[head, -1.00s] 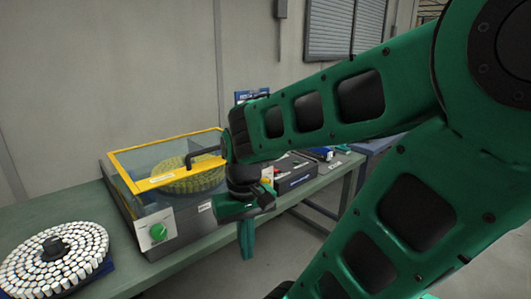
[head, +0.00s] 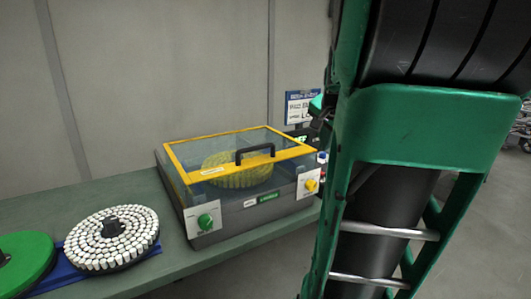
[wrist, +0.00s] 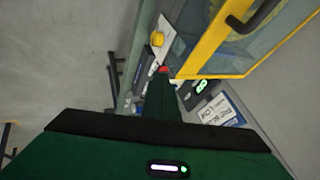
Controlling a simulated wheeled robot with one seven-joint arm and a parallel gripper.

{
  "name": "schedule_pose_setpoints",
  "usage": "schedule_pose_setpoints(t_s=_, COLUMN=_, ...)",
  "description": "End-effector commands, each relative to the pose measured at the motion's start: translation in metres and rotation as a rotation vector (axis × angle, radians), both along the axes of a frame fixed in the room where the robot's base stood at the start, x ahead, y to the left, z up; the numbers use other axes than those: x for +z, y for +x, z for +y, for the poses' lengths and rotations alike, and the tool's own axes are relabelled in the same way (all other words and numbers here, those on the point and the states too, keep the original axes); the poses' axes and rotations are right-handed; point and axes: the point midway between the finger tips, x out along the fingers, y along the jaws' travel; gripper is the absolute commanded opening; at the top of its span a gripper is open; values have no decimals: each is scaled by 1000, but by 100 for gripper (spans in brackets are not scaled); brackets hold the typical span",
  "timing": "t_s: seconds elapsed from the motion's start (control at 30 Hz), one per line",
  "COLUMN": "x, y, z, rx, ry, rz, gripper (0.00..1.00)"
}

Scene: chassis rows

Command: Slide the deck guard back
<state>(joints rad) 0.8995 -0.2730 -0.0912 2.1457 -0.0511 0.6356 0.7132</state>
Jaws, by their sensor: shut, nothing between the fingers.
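The deck guard (head: 240,155) is a clear cover with a yellow frame and a black handle (head: 255,153) on top. It lies over the grey deck machine (head: 250,212), above a yellow ring seen through it. In the wrist view the guard's yellow frame (wrist: 205,50) and black handle (wrist: 253,17) show at upper right. My gripper (wrist: 163,82) is shut and empty, beside the machine's end near a red button and a yellow knob, and apart from the handle. In the head view my arm hides most of the gripper.
A green knob (head: 206,221) and a yellow knob (head: 311,185) are on the machine's front. A round tray of white pieces (head: 112,238) and a green disc (head: 22,262) stand to the left on the bench (head: 160,283). A blue and white sign (head: 299,105) stands behind the machine.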

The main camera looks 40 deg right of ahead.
Motion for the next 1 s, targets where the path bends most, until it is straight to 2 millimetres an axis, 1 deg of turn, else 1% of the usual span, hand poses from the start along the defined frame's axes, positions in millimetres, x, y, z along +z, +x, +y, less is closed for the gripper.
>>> schedule_pose_setpoints(t_s=0.03, x=3, y=0, z=-6, rx=-16, ry=-5, rz=-12, gripper=0)
schedule_pose_setpoints(t_s=0.1, x=4, y=0, z=-10, rx=-28, ry=-7, rz=-21, gripper=0)
schedule_pose_setpoints(t_s=0.27, x=-8, y=6, z=-19, rx=-32, ry=-5, rz=-22, gripper=0)
schedule_pose_setpoints(t_s=0.6, x=-59, y=27, z=-47, rx=-32, ry=-3, rz=-19, gripper=0)
schedule_pose_setpoints(t_s=0.73, x=-76, y=35, z=-58, rx=-32, ry=-4, rz=-20, gripper=0)
schedule_pose_setpoints(t_s=0.83, x=-74, y=52, z=-61, rx=-27, ry=-7, rz=-22, gripper=0)
schedule_pose_setpoints(t_s=1.0, x=-74, y=68, z=-65, rx=-29, ry=-8, rz=-21, gripper=0)
